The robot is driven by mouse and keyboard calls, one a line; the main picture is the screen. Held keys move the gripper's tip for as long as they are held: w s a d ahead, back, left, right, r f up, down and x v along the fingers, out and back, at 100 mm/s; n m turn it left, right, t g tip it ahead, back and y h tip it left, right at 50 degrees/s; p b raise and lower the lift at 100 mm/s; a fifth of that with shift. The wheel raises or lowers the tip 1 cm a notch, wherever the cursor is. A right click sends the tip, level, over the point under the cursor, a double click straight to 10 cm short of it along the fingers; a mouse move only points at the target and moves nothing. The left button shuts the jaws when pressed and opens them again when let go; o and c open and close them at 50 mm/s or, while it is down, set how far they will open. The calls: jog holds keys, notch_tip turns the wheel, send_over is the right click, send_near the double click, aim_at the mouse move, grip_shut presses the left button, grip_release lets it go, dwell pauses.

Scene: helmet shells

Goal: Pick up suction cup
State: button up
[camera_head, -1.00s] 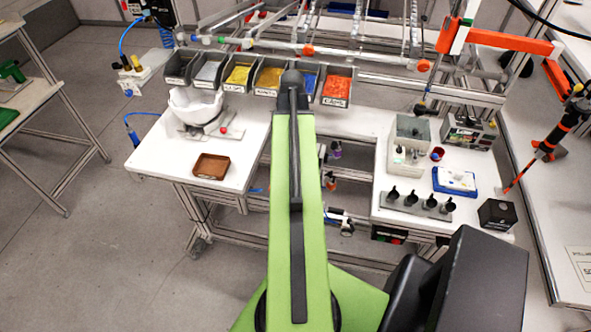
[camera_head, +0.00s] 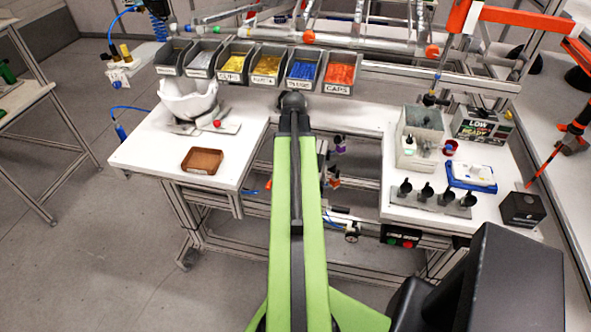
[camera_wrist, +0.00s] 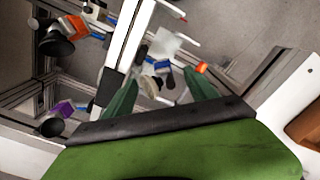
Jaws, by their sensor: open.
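In the wrist view, my gripper (camera_wrist: 162,88) shows two green fingers, spread apart with no object clearly held between them. Black cup-shaped ends, which look like suction cups, show left of the fingers: one on an orange and blue fitting (camera_wrist: 57,43), another below a purple fitting (camera_wrist: 50,127). Small coloured fittings lie beyond the fingers. In the head view, a purple fitting (camera_head: 339,145) and a black round end (camera_head: 351,236) show in the gap between the benches. My green arm (camera_head: 285,220) points forward; its fingers are hidden there. I cannot tell which cup is meant.
The left bench (camera_head: 145,155) holds a white helmet shell (camera_head: 187,100) and a brown tray (camera_head: 203,160). The right bench (camera_head: 395,165) holds a grey rail (camera_head: 437,203) with several black cups and a blue tray (camera_head: 472,178). Several part bins (camera_head: 340,76) line the back.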

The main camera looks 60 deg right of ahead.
notch_tip(320, 180, down, 3)
jog(key=shift+r+b, duration=0.15)
jog(key=shift+b, duration=0.45)
jog(key=shift+r, duration=0.2)
grip_shut()
